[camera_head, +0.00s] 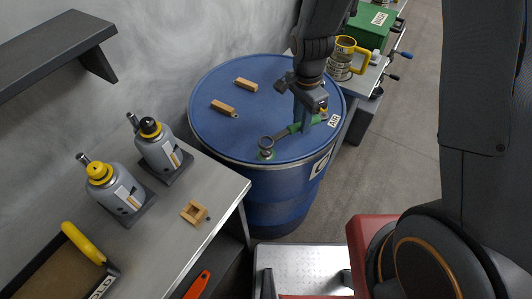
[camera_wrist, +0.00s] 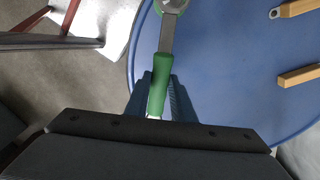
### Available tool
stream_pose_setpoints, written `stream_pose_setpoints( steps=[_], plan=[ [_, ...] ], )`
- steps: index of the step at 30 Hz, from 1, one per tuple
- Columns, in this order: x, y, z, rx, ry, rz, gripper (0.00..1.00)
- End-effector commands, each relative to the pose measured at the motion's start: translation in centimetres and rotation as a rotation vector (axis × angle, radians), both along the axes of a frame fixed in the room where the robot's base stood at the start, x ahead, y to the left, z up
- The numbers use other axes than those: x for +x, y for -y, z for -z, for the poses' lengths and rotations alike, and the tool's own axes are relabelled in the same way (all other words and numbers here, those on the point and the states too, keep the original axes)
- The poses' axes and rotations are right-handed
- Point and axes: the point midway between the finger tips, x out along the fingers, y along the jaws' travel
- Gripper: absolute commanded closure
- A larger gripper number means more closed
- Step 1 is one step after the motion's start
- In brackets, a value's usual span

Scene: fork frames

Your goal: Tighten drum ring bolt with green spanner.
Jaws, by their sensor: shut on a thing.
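The green spanner (camera_head: 295,128) is in my gripper (camera_head: 305,117), over the front right part of the blue drum (camera_head: 285,185). In the wrist view the spanner's green handle (camera_wrist: 160,85) lies between the two blue-grey fingers (camera_wrist: 157,92), which are shut on it. Its grey shank points away from my gripper to a green-edged head, cut off at the top of that view. In the head view the spanner's head end (camera_head: 266,143) is near the drum's front rim, by a small green part. I cannot tell whether it is seated on the ring bolt.
Two wooden-handled tools (camera_head: 223,107) lie on the drum lid (camera_head: 260,80). A bench (camera_head: 150,230) at left holds two grey bottles (camera_head: 157,146) and a small wooden frame (camera_head: 195,212). A cart (camera_head: 368,80) with a green box (camera_head: 371,27) stands behind right. Floor at right is clear.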

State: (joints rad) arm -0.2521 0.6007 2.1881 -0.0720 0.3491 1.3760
Motion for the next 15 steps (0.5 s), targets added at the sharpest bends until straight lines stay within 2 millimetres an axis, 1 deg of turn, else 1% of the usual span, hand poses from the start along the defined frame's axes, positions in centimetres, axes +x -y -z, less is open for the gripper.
stream_pose_setpoints(
  steps=[5, 15],
  plan=[
    [0.0, 0.0, -0.6, 0.000, 0.001, 0.000, 1.00],
    [0.1, 0.0, -3.0, 0.000, 0.002, 0.000, 1.00]
  ],
)
